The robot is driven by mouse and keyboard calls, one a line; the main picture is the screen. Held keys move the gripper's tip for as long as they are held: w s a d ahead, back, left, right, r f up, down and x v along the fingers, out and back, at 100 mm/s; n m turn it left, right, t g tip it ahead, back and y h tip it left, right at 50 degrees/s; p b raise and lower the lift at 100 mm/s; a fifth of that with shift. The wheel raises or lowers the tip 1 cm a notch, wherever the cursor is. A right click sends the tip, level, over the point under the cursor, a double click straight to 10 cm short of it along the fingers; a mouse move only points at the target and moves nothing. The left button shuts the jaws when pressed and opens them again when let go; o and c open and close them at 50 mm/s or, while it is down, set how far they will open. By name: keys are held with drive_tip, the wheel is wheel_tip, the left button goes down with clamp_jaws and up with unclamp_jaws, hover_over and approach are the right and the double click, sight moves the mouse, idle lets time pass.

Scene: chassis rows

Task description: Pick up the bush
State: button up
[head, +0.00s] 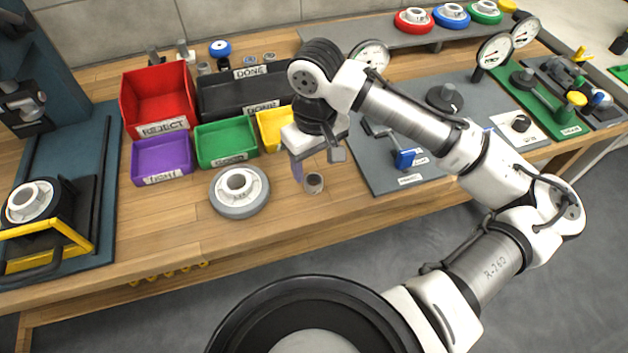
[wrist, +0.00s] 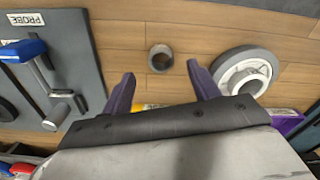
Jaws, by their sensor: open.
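The bush (head: 314,188), a small grey-brown hollow cylinder, stands upright on the wooden bench. In the wrist view the bush (wrist: 161,69) appears as a ring with its open bore facing me, just beyond the fingertips and roughly midway between them. My gripper (head: 316,163) is open and empty, above and close to the bush in the head view. In the wrist view both dark purple fingers of my gripper (wrist: 161,74) are spread wide and do not touch the bush. The exact height gap is hard to tell.
A grey wheel (head: 240,209) lies left of the bush, and it also shows at right in the wrist view (wrist: 226,64). Green (head: 224,161), yellow (head: 270,146) and purple (head: 161,180) bins stand behind. A grey probe mat (head: 385,180) with a blue-handled tool lies right. Bare wood surrounds the bush.

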sight(315, 179)
drive_tip(key=shift+f+p, duration=0.45)
drive_tip(key=shift+f, duration=2.45)
drive_tip(key=c, duration=1.1)
